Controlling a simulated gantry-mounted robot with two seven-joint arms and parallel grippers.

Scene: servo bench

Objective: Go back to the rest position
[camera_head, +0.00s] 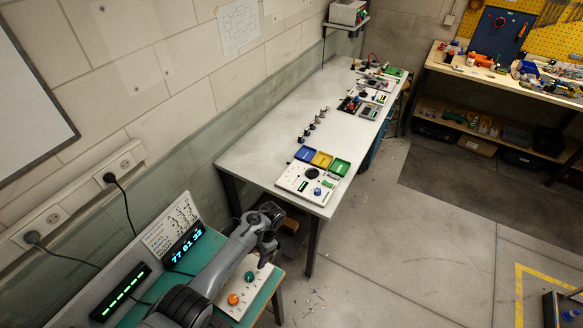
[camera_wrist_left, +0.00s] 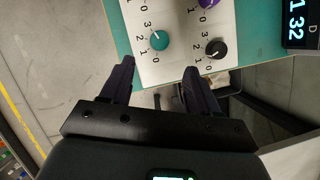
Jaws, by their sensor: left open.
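My left arm comes in from the lower left in the head view, with its left gripper (camera_head: 268,240) above the far end of the teal bench (camera_head: 262,300). In the left wrist view the left gripper (camera_wrist_left: 160,78) has its two dark fingers apart, with nothing between them. Ahead of the fingers is a white knob panel (camera_wrist_left: 185,65) with a teal knob (camera_wrist_left: 159,40), a black knob (camera_wrist_left: 215,49) and a purple knob (camera_wrist_left: 207,3). In the head view the panel also shows an orange knob (camera_head: 233,299). My right gripper is not in view.
Behind the teal bench panel stand digit displays (camera_head: 183,245). A long white table (camera_head: 240,150) holds blue, yellow and green trays (camera_head: 322,160), a white board (camera_head: 300,183) and several small knobs. A workbench (camera_head: 500,75) stands at the back right. The floor (camera_head: 400,250) between is mostly clear.

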